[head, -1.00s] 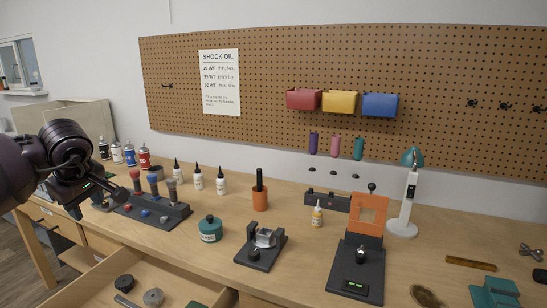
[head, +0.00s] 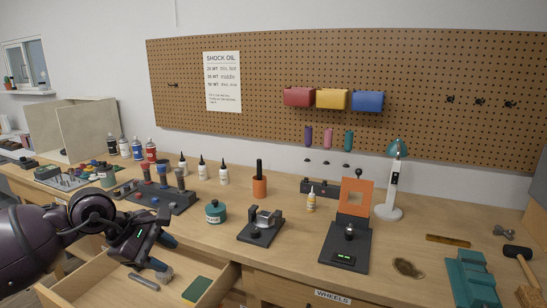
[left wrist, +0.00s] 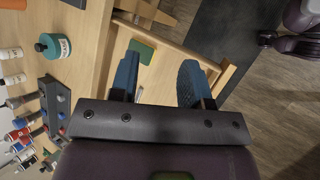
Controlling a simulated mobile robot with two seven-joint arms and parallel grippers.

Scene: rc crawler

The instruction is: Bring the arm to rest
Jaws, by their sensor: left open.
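My left arm comes in from the left in the head view. Its left gripper (head: 164,256) is low over the open drawer (head: 212,291) at the bench front. In the left wrist view the two blue fingers of the left gripper (left wrist: 158,78) stand apart with nothing held between them. My right gripper is in neither view.
The wooden bench (head: 290,239) carries a teal jar (head: 215,212), a black fixture (head: 261,226), a dark stand with an orange frame (head: 357,196), a lamp (head: 390,211) and several bottles. A rack of drivers (head: 157,195) stands close behind the gripper.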

